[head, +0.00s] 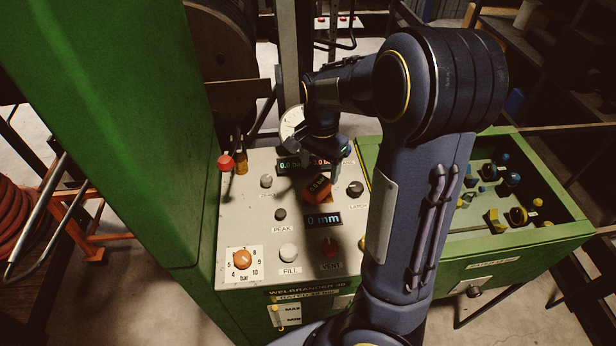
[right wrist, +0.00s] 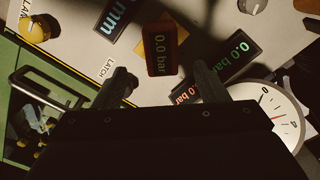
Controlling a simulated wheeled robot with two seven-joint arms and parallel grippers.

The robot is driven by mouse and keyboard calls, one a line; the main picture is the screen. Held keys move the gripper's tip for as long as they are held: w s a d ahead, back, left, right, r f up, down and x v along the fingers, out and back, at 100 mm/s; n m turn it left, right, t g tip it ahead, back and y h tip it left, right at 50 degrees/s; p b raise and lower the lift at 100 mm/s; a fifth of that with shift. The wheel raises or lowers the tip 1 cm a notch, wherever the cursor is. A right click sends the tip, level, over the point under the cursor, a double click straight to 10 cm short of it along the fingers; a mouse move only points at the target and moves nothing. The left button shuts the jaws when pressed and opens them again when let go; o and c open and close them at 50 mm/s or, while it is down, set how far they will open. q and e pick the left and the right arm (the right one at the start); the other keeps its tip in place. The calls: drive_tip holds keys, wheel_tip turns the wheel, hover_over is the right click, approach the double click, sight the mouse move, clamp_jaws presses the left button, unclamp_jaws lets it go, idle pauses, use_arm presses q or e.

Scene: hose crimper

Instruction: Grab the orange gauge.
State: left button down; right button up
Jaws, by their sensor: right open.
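The orange gauge (head: 317,187) is a small block with a dark face reading 0.0 bar, sitting on the pale control panel (head: 262,215). It also shows in the right wrist view (right wrist: 161,52), dark reddish, with a yellow patch beside it. My right gripper (head: 314,160) is just behind the gauge in the head view, above the panel. In the right wrist view its two fingers (right wrist: 164,82) are spread and empty, with the gauge beyond and roughly between them. I cannot tell the exact height gap. My left gripper is not in view.
Displays, including the 0 mm one (head: 323,220), and several knobs surround the gauge. A round white dial (right wrist: 272,115) stands close to the gripper. A red ball-topped lever (head: 226,162) is at left. A green tray (head: 558,205) of fittings is at right; a tall green column (head: 115,110) rises left.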

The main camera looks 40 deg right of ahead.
sight(317, 184)
wheel_tip(317, 184, down, 8)
drive_tip(key=shift+w+a+r, duration=0.1)
drive_tip(key=shift+a+r, duration=0.05)
idle(0.3)
drive_tip(key=shift+c, duration=0.5)
drive_tip(key=c, duration=1.3)
drive_tip(key=shift+r, duration=0.1)
